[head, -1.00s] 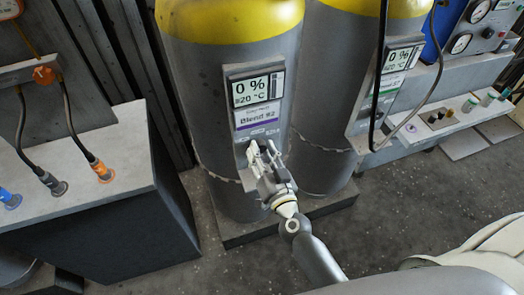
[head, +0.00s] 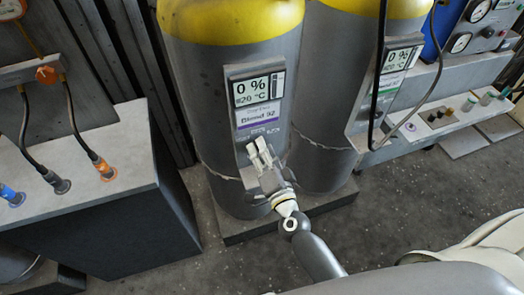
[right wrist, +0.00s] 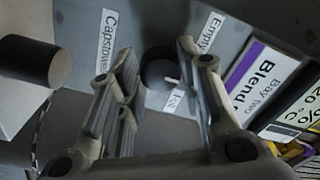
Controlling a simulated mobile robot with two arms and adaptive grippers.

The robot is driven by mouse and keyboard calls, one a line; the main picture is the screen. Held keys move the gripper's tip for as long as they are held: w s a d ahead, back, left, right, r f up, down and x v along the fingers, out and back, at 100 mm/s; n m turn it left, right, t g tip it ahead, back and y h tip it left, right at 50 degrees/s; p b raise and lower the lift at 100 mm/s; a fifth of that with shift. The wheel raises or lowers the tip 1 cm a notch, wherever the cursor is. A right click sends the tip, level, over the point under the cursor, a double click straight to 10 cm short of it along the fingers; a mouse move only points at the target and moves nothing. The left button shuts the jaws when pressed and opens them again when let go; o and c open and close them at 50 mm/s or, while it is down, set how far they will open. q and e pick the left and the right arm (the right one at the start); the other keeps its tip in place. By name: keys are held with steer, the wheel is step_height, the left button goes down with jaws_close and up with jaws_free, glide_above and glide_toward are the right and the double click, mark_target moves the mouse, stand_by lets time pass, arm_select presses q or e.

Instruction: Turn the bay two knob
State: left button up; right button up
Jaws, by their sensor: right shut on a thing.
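The bay two panel (head: 258,95) is on the front of the left grey cylinder with the yellow top. Its display reads 0 % and 20 °C above a "Blend" label. My right gripper (head: 260,148) is at the panel's lower part and covers the knob there in the head view. In the right wrist view the dark round knob (right wrist: 158,68), with a small white pointer, sits between the fingertips of my right gripper (right wrist: 160,62), which is shut on it. The pointer is by a white label (right wrist: 178,100); an "Empty" label (right wrist: 210,32) is above right. My left gripper is out of view.
A second cylinder (head: 335,100) with a like panel (head: 395,75) stands to the right, a black hose hanging before it. A grey bench (head: 110,185) with hose fittings is at the left. A dark cylindrical part (right wrist: 45,65) sticks out left of the knob.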

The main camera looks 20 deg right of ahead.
stand_by(0.4)
steer(key=o, duration=1)
steer(key=s, duration=1.2)
steer(key=shift+d, duration=0.2)
steer(key=s+f+n+g+y, duration=0.1)
steer(key=s+f+n+g, duration=0.2)
steer(key=f, duration=0.7)
steer(key=s+f+n+g, duration=0.2)
steer(key=s+f+n, duration=0.1)
steer(key=f, duration=0.8)
steer(key=s+f+n+g+y, duration=0.1)
steer(key=s+f+n+g, duration=0.2)
steer(key=f, duration=0.7)
steer(key=s+d+f+n+g+h, duration=0.1)
steer(key=s+d+f+g, duration=0.1)
steer(key=s+f, duration=0.3)
steer(key=s+d+f+n+g, duration=0.2)
steer(key=s+f, duration=0.4)
steer(key=s, duration=0.3)
steer(key=s+d+f+n+g+h, duration=0.1)
steer(key=s+d+f+g, duration=0.3)
steer(key=s, duration=0.4)
steer(key=shift+d+f+n+g+h, duration=0.25)
steer(key=shift+f+n+g, duration=0.2)
steer(key=shift+f, duration=0.3)
